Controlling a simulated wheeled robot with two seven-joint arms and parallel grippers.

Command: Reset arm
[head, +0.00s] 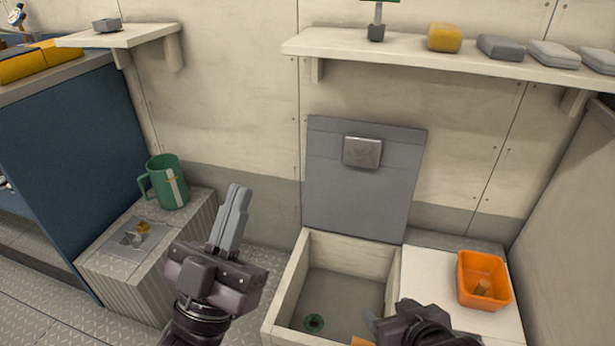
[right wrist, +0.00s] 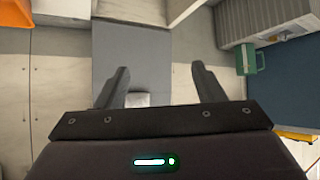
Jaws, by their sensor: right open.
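My left gripper (head: 232,215) is raised in the middle of the head view, left of the open locker. Its two grey fingers lie together, with nothing seen between them. My right gripper (head: 388,324) is low at the bottom edge of the head view, over the right part of the open locker (head: 292,285). In the right wrist view its fingers (right wrist: 161,80) stand wide apart, with nothing held between them. The grey lid (head: 365,195) stands up against the wall behind the locker, with a metal plate (head: 362,152) on it.
An orange bin (head: 466,291) stands right of the locker. A green mug (head: 168,182) stands on a ribbed box (head: 150,278) at the left. A wall shelf (head: 410,56) holds a yellow block (head: 444,38) and several grey items.

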